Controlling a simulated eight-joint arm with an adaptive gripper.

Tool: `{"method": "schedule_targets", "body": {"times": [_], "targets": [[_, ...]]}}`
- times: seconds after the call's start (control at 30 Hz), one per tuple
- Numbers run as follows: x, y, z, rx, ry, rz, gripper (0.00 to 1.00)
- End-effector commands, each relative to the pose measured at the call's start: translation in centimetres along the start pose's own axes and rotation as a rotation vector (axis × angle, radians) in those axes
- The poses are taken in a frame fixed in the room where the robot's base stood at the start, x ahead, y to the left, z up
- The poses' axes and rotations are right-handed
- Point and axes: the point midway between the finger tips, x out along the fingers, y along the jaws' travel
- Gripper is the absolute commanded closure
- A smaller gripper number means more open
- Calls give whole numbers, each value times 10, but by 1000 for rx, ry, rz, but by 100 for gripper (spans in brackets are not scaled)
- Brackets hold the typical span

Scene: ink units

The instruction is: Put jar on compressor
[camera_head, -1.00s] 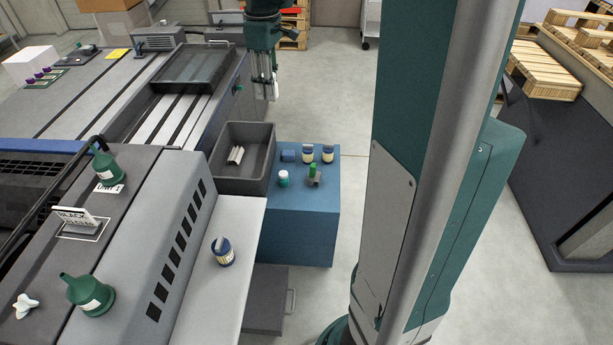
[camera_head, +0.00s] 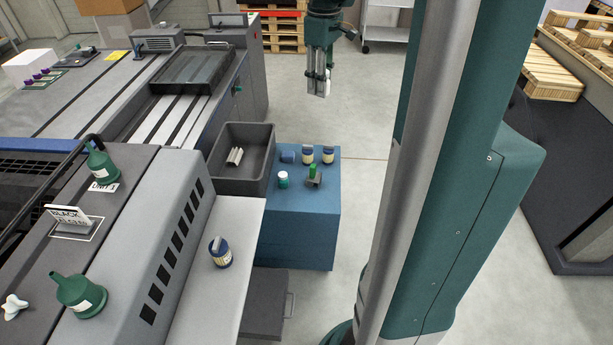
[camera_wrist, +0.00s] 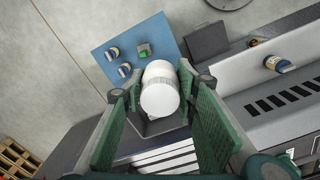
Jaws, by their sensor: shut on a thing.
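My gripper (camera_head: 318,88) is shut on a white cylindrical thing that looks like a jar (camera_wrist: 160,88). It shows end-on between the green finger pads in the wrist view. In the head view the gripper hangs over the floor, beyond the blue cabinet (camera_head: 300,230), and the held thing is only a small pale shape. Other jars, two with blue and cream bands (camera_head: 307,154) and one with a white lid (camera_head: 283,180), stand on the cabinet. I cannot tell which thing is the compressor.
A dark open bin (camera_head: 268,134) with pale pieces inside stands between the press and the cabinet. A green-topped item (camera_head: 313,173) is among the jars. Green funnel-topped cans (camera_head: 80,296) stand on the grey machine at left. Open floor lies right of the cabinet.

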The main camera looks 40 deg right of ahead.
Motion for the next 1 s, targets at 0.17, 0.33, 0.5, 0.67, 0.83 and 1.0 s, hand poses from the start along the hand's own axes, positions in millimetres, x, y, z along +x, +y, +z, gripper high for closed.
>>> {"method": "schedule_targets", "body": {"times": [0.17, 0.33, 0.5, 0.67, 0.83, 1.0], "targets": [[28, 0, -1, -1, 0, 0, 84], [63, 0, -1, -1, 0, 0, 84], [108, 0, -1, -1, 0, 0, 84], [151, 0, -1, -1, 0, 0, 84], [197, 0, -1, -1, 0, 0, 84], [241, 0, -1, -1, 0, 0, 84]]}}
